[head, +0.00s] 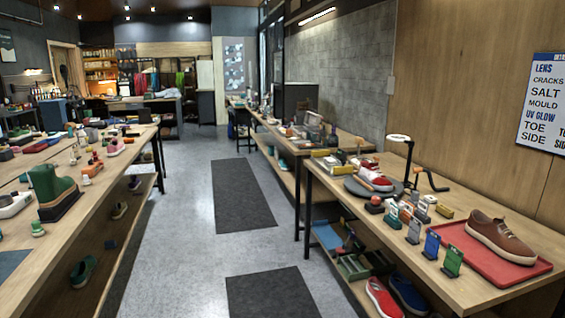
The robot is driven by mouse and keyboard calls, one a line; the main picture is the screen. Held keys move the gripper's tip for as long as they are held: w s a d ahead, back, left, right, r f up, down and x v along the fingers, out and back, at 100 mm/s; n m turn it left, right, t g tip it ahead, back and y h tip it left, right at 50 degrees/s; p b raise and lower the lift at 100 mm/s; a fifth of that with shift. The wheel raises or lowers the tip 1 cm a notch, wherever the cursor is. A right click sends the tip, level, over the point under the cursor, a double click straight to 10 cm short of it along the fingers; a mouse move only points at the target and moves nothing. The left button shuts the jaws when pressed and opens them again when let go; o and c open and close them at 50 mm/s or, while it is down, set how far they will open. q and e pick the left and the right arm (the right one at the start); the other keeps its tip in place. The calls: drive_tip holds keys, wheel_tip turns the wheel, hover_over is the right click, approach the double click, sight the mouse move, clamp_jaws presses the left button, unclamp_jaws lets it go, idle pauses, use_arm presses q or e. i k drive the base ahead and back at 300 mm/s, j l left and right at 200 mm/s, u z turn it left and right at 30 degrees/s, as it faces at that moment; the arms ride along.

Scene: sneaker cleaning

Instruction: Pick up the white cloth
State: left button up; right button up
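I cannot make out a white cloth for certain. A small whitish item (14,203) lies on the left bench, but it is too small to identify. On the right bench, a red and white sneaker (375,180) rests on a dark round stand (352,187) under a lamp (398,138). A brown sneaker (498,238) with a white sole sits on a red tray (452,229). Neither of my grippers is in view.
The right bench (485,296) holds several small bottles and blocks, with shoes and bins on its lower shelf. The left bench (88,218) carries a green boot (50,187) and small items. The aisle between is clear, with dark floor mats (241,195).

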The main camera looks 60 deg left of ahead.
sight(330, 161)
drive_tip(key=u, duration=1.65)
drive_tip(key=i, duration=0.1)
drive_tip(key=i+j+u, duration=0.1)
drive_tip(key=i+u, duration=0.35)
drive_tip(key=i, duration=1.25)
drive_tip(key=i+j+z, duration=0.1)
drive_tip(key=i+z, duration=0.3)
drive_tip(key=i, duration=0.15)
drive_tip(key=i+j+z, duration=0.75)
drive_tip(key=i, duration=0.2)
